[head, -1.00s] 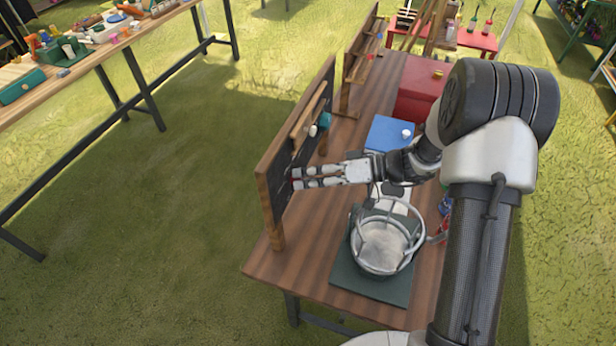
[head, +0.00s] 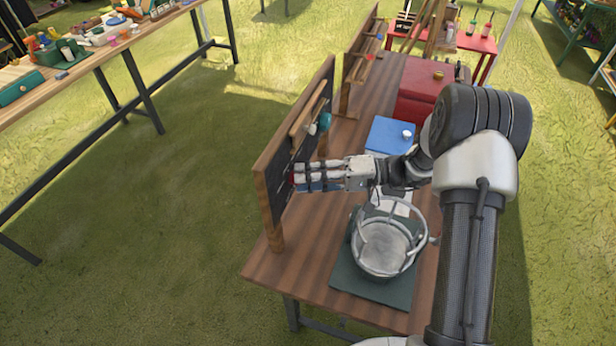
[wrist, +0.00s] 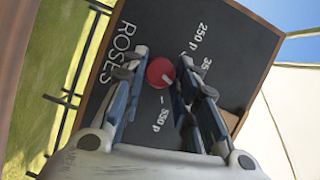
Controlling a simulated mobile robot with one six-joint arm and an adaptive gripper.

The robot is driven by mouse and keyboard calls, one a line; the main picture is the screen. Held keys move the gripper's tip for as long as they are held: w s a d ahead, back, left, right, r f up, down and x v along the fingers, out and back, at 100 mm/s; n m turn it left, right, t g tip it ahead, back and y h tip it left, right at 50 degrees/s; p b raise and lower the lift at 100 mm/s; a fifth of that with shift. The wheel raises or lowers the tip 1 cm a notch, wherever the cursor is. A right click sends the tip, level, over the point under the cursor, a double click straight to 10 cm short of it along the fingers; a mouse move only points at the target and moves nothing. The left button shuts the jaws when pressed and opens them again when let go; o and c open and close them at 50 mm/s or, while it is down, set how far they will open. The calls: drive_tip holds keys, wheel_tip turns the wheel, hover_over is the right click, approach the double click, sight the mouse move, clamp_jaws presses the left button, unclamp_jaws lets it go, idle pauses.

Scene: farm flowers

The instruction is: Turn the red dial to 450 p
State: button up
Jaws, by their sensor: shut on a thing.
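The red dial (wrist: 160,73) sits on a black board (wrist: 200,30) with the white word ROSES and price labels. In the head view my gripper (head: 296,180) reaches left to the upright board's face, and the dial is mostly hidden by the fingers.
The board stands along the left edge of a brown wooden table (head: 290,265). A blue box (head: 385,132), a red box (head: 415,95) and a round grey-white pot (head: 383,248) on a dark green mat (head: 370,292) share the table. Grass lies left of it.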

idle(0.5)
drive_tip(key=o, duration=1.1)
drive_tip(key=shift+c, duration=0.2)
drive_tip(key=shift+d, duration=0.1)
drive_tip(key=d, duration=1.1)
drive_tip(key=shift+w+d+r, duration=0.25)
drive_tip(key=shift+d+r, duration=0.15)
drive_tip(key=s+a+r+g+h, duration=0.1)
drive_tip(key=s+a+r+h, duration=0.1)
drive_tip(key=s+r+h, duration=0.3)
drive_tip(key=s+a+r+g+h, duration=0.1)
drive_tip(key=s+a+r+h, duration=0.3)
drive_tip(key=s, duration=0.4)
drive_tip(key=s+d+r+m+t+h, duration=0.1)
drive_tip(key=s+d+r+t+h, duration=0.1)
drive_tip(key=s, duration=0.4)
drive_tip(key=s+d+r+m+t+h, duration=0.1)
drive_tip(key=s+d+r+t+h, duration=0.1)
drive_tip(key=s+d+t+h, duration=0.3)
drive_tip(key=shift+s+d+h, duration=0.6)
drive_tip(key=shift+s+d, duration=0.05)
drive_tip(key=shift+s, duration=0.6)
